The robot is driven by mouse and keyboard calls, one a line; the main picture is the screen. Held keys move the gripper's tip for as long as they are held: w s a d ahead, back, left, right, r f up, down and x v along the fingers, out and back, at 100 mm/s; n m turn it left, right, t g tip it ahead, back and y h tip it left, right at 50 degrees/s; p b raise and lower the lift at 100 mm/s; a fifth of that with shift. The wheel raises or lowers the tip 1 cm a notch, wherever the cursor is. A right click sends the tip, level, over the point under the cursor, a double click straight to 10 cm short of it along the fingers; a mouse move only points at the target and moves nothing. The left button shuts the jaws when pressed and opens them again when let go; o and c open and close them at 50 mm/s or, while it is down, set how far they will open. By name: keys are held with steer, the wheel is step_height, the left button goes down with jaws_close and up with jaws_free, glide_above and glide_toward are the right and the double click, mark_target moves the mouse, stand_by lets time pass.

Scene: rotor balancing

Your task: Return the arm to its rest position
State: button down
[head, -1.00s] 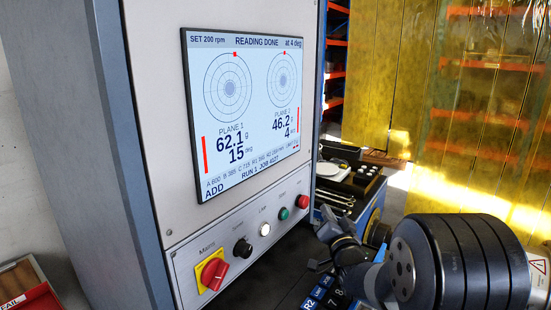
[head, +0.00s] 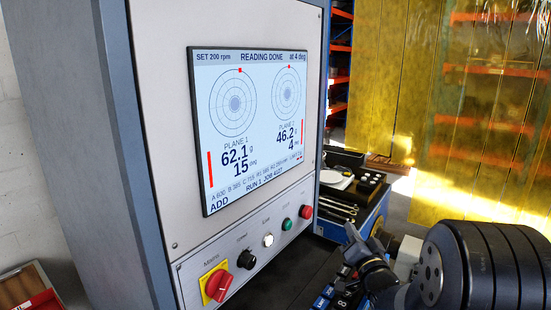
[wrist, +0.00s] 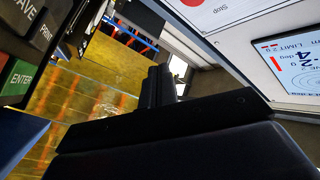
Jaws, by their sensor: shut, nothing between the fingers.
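My gripper (head: 362,250) is at the lower right of the head view, dark and angled up and left, in front of the control cabinet's lower right corner. Its fingers look closed together and hold nothing. My arm's thick black wrist joint fills the lower right corner. In the wrist view, the closed fingers (wrist: 160,86) stand up from the dark gripper body, with nothing between them. The rest position itself is not marked in either view.
The cabinet's screen (head: 255,125) reads READING DONE. Below it are a red mains switch (head: 217,286) and several buttons. A dark keypad (head: 330,297) lies close under my gripper. A tool cart (head: 352,200) and a yellow curtain (head: 470,130) stand behind.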

steer(key=w+a+b, duration=0.1)
steer(key=a, duration=0.1)
steer(key=w+a+b, duration=0.1)
steer(key=w+a, duration=0.1)
steer(key=shift+w+a+f, duration=0.2)
steer(key=shift+a, duration=0.15)
steer(key=shift+w+a+b, duration=0.1)
steer(key=shift+a+b, duration=0.05)
steer(key=shift+b, duration=0.6)
steer(key=p, duration=0.2)
steer(key=r+p, duration=0.1)
steer(key=p, duration=0.2)
steer(key=shift+d, duration=0.2)
